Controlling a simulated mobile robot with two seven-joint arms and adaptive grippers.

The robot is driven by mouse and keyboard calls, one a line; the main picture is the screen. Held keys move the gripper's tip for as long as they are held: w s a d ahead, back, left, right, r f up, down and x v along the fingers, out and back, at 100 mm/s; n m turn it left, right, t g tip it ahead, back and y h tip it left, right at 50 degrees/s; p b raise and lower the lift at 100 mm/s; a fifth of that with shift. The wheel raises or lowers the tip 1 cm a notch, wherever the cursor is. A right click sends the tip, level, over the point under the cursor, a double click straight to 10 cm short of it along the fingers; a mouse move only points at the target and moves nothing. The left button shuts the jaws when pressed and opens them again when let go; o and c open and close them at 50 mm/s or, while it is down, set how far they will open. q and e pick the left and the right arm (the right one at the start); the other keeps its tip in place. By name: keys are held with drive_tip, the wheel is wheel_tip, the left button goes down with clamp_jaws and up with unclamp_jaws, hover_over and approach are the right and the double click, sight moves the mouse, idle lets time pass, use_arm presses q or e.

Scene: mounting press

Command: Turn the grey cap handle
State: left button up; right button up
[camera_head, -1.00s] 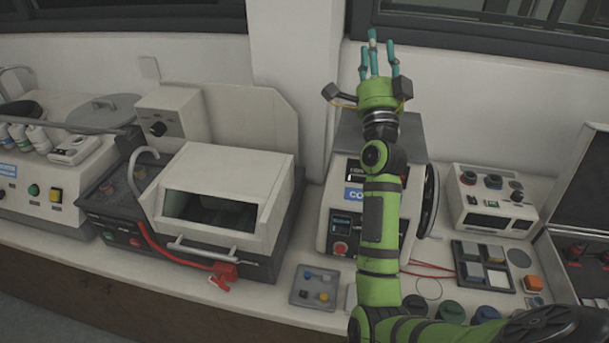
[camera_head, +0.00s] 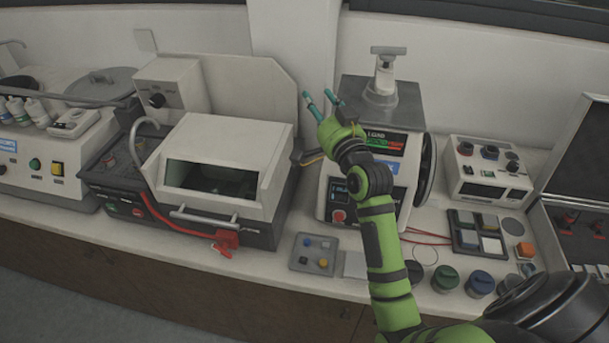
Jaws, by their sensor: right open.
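The grey cap handle (camera_head: 388,51) is a T-shaped bar on a short cylinder on top of the mounting press (camera_head: 413,112), which stands right of centre. The handle is in full view and nothing touches it. My right gripper (camera_head: 319,98) is open and empty, with teal fingertips pointing up. It shows to the left of and lower than the cap handle in the picture, apart from it. My right forearm covers part of the press front. My left gripper is not in view.
A cutting machine (camera_head: 225,145) with a hood stands left of the press. A control box (camera_head: 487,172), sample tray (camera_head: 478,247) and open case (camera_head: 560,235) are at right. Several dark jars (camera_head: 445,278) and a small tray (camera_head: 313,255) stand in front.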

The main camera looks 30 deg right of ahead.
drive_tip(key=s+a+f+n+g+y, duration=0.1)
drive_tip(key=s+a+f+n+g, duration=0.1)
drive_tip(key=f, duration=0.4)
drive_tip(key=s+a+f+n+g+y, duration=0.1)
drive_tip(key=s+a+f+n+g, duration=0.1)
drive_tip(key=f, duration=0.5)
drive_tip(key=shift+s+a+f+g, duration=0.3)
drive_tip(key=shift+s+a, duration=0.15)
drive_tip(key=shift+a, duration=0.7)
